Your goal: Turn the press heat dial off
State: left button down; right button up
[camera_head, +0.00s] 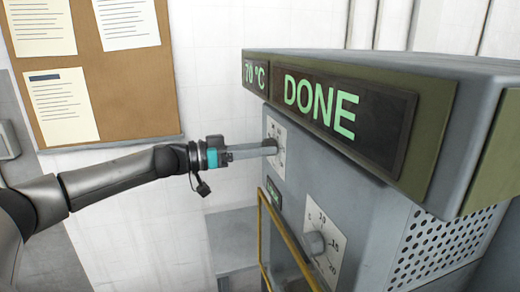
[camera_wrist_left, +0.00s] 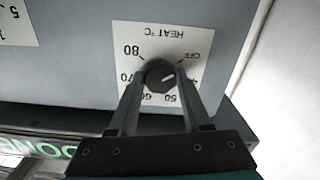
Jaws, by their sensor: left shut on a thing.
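The heat dial (camera_wrist_left: 158,74) is a dark round knob on a white plate (camera_wrist_left: 203,42) marked "HEAT °C", upside down in the left wrist view. The fingers of my left gripper (camera_head: 271,148) are shut on the dial, one on each side. The dial's white mark points to the right in the wrist view, near the finger between OFF and the lower numbers. One number there is partly hidden by the finger. In the head view the fingertips cover most of the dial. My right gripper is not in view.
The grey press (camera_head: 375,215) carries a display (camera_head: 325,103) reading "70 °C" and "DONE". A second dial (camera_head: 314,243) with a numbered plate sits lower right. A yellow bar handle (camera_head: 280,232) runs below the heat dial. A cork board (camera_head: 120,90) hangs on the left wall.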

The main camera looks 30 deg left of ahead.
pick_arm(q)
jog(key=shift+c, duration=1.7)
grip_release()
jog(key=b+v, duration=0.7)
jog(key=v, duration=0.8)
jog(key=shift+s+b, duration=0.2)
jog(key=shift+b, duration=0.2)
jog(key=shift+w+f, duration=0.1)
